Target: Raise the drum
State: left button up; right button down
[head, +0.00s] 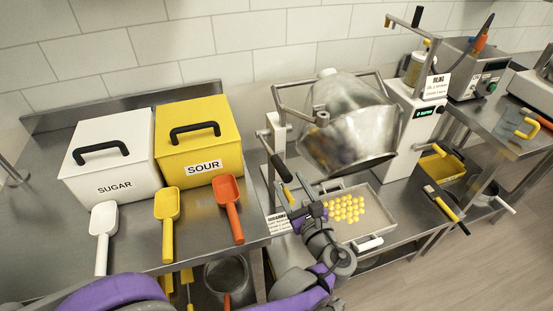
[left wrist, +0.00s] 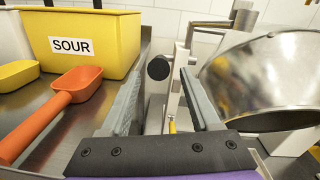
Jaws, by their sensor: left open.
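The steel drum (head: 345,120) hangs tilted in a metal frame above the tray, and its rim faces down and forward. It also shows at the right of the left wrist view (left wrist: 265,80). A lever with a black grip (head: 281,168) stands on the white post left of the drum. My left gripper (head: 297,191) is at this lever, open. In the left wrist view the round black grip end (left wrist: 158,68) appears between the two open fingers (left wrist: 162,88); I cannot tell whether they touch it. My right gripper is not in view.
A tray (head: 374,205) with yellow gummies lies below the drum. The white SUGAR bin (head: 112,165), yellow SOUR bin (head: 200,145) and three scoops, including an orange one (head: 230,208), stand on the left table. A white control post (head: 405,135) stands right of the drum.

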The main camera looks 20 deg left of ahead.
aim_at(274, 157)
pick_arm(q)
jog(key=x, duration=0.8)
jog(key=shift+w+a, duration=0.25)
jog(key=shift+w, duration=0.05)
grip_shut()
dwell(1.0)
